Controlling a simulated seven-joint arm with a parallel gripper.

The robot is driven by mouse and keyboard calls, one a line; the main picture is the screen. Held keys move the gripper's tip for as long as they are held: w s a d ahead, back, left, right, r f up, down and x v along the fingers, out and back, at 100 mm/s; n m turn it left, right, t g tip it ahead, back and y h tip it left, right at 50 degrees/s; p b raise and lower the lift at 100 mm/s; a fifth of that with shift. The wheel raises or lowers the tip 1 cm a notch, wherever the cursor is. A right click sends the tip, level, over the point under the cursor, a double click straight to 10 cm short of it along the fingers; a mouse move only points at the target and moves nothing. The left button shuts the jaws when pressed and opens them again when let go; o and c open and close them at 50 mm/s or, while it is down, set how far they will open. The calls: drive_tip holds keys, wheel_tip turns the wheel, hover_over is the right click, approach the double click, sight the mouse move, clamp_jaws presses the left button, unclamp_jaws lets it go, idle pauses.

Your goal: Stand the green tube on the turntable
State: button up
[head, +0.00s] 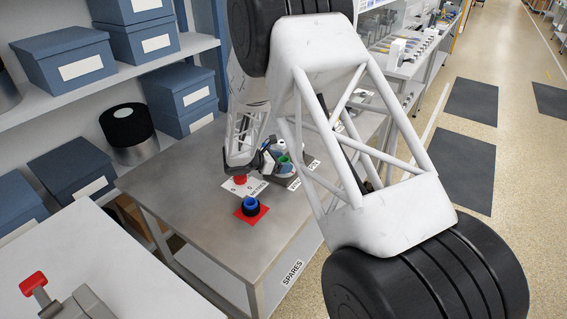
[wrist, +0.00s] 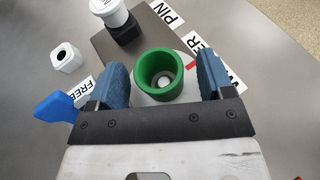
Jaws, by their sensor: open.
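The green tube (wrist: 146,83) stands upright, open end up, between the two blue fingers of my open gripper (wrist: 164,82) in the wrist view. A narrow gap shows at its left and a wider one at its right. A pale round disc (wrist: 190,70) shows under and around the tube; it looks like the turntable, and most of it is hidden. Inside the tube a small pale round thing shows at the bottom. In the head view the green tube (head: 283,160) is small beside my gripper (head: 268,163), partly hidden.
A white cylinder on a dark base (wrist: 122,32) and a white block with a hole (wrist: 67,57) lie near the tube. A blue lever-like part (wrist: 57,107) is at the left. A blue tube (head: 250,203) stands on a red square (head: 263,213); the metal table's (head: 185,195) front left is clear.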

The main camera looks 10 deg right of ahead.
drive_tip(key=v, duration=1.1)
drive_tip(key=shift+r, duration=0.15)
idle(0.5)
drive_tip(key=s+d+r+m+g+y, duration=0.25)
drive_tip(key=s+d+r+m, duration=0.3)
drive_tip(key=s+r, duration=0.4)
drive_tip(key=s+d+r+m+g+y, duration=0.1)
drive_tip(key=s+d+r+m+y, duration=0.4)
drive_tip(key=s+r, duration=0.45)
drive_tip(key=s+r+m+y, duration=0.1)
drive_tip(key=s+m+y, duration=0.1)
drive_tip(key=s, duration=0.7)
drive_tip(key=s+d+r+m+t+y, duration=0.1)
drive_tip(key=s+r+m, duration=0.1)
drive_tip(key=s+m, duration=0.3)
drive_tip(key=s+d+r+m+t+y, duration=0.1)
drive_tip(key=s+m+y, duration=0.1)
drive_tip(key=s, duration=1.1)
drive_tip(key=shift+s+r+m+y, duration=0.25)
drive_tip(key=shift+s+m+y, duration=0.1)
drive_tip(key=shift+m, duration=0.5)
